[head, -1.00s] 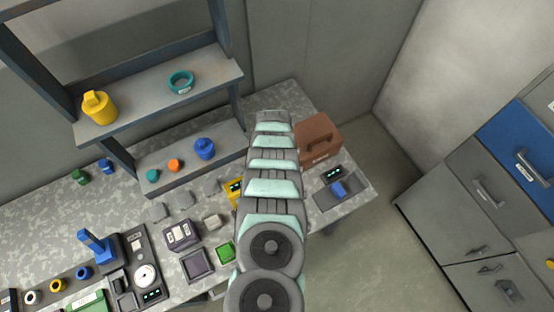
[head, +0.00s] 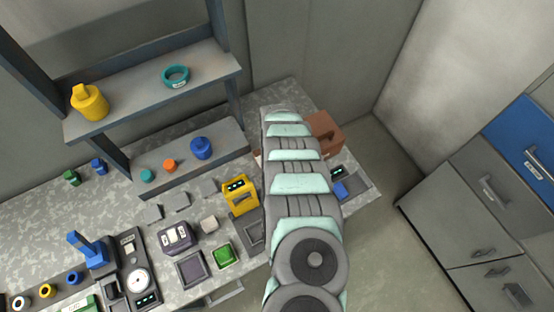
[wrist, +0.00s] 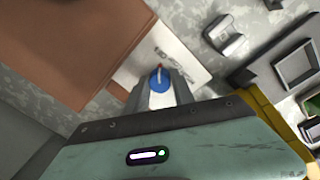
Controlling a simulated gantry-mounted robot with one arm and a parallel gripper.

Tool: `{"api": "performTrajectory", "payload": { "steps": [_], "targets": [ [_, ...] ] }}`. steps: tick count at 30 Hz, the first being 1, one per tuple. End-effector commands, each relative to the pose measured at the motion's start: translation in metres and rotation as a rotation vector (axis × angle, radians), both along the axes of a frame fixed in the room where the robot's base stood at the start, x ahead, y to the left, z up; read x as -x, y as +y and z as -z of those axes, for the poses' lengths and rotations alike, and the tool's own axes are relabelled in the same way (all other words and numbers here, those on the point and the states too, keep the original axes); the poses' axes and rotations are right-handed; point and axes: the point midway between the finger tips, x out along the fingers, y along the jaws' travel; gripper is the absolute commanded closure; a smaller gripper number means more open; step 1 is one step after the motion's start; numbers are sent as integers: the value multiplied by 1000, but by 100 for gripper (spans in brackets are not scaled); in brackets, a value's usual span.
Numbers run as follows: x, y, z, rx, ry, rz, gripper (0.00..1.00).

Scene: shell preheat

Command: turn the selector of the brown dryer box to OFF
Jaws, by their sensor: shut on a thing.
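The brown dryer box (head: 326,130) stands at the back right of the bench, partly hidden behind my arm in the head view. In the wrist view its brown top (wrist: 70,45) fills the upper left, with a pale label panel (wrist: 190,68) beside it. The selector is a round blue knob (wrist: 159,82) on that panel, with a pale pointer and a red tip toward the top of the picture. The marks on the panel are too small to read. My gripper (wrist: 160,90) is shut on the knob, one finger on each side. In the head view my gripper is hidden.
A yellow box with a display (head: 240,196) stands left of my arm. A blue block on a dark pad (head: 345,189) is to the right. The shelf (head: 190,158) with coloured containers stands at the back left. Blue and grey drawers (head: 500,185) stand at the far right.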

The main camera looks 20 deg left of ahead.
Motion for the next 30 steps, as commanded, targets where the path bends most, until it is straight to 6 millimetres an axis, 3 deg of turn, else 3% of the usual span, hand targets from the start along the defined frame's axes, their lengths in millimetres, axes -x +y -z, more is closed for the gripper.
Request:
{"api": "performTrajectory", "payload": {
  "steps": [12, 13, 15, 21, 30],
  "targets": [
    [0, 0, 1, -1, -1, -8, 100],
    [0, 0, 1, -1, -1, -8, 70],
    [0, 0, 1, -1, -1, -8, 64],
    [0, 0, 0, -1, 0, -7, 48],
    [0, 0, -2, -1, -1, -7, 48]
  ]
}}
